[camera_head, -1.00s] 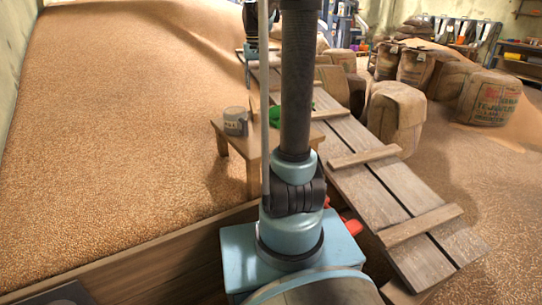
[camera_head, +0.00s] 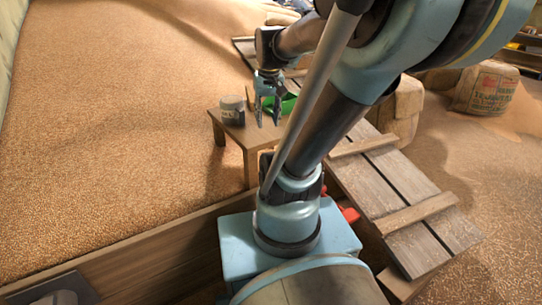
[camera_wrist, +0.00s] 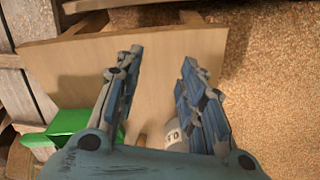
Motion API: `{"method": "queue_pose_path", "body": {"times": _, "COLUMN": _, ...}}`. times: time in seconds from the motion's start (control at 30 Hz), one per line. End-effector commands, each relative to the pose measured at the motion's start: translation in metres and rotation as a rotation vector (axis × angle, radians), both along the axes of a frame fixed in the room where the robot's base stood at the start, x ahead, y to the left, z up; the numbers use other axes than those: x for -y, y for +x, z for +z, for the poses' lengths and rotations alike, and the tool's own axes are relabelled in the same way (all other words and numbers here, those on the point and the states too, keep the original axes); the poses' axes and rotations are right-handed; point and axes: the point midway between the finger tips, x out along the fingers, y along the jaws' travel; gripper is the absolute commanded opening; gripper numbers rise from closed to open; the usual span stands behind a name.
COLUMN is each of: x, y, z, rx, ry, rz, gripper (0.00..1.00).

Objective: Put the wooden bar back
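I cannot pick out the wooden bar for certain. A small brown piece (camera_wrist: 142,138) shows low between the fingers in the wrist view, mostly hidden, and I cannot tell whether it is the bar. My gripper (camera_head: 268,118) hangs pointing down over the small wooden table (camera_head: 243,136). In the wrist view my gripper (camera_wrist: 156,72) has its fingers spread apart, with bare tabletop (camera_wrist: 75,65) between them. Nothing is held. A grey mug (camera_head: 232,110) stands at the table's left; a green container (camera_head: 288,104) is at its right, partly hidden by my arm.
A plank ramp with crosswise cleats (camera_head: 420,212) runs along the right of the table. A sack (camera_head: 487,88) stands at the back right. Loose grain (camera_head: 110,130) fills the left, behind a low wooden wall (camera_head: 150,245). My arm hides part of the middle.

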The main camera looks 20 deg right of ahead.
Motion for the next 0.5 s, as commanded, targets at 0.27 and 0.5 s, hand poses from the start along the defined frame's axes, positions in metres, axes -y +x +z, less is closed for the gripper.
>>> {"method": "queue_pose_path", "body": {"times": 0.27, "x": 0.000, "y": -0.060, "z": -0.054, "rx": 0.030, "ry": -0.003, "rz": 0.015, "gripper": 0.36}}
{"method": "queue_pose_path", "body": {"times": 0.5, "x": -0.009, "y": -0.087, "z": -0.086, "rx": 0.047, "ry": -0.005, "rz": 0.025, "gripper": 0.36}}
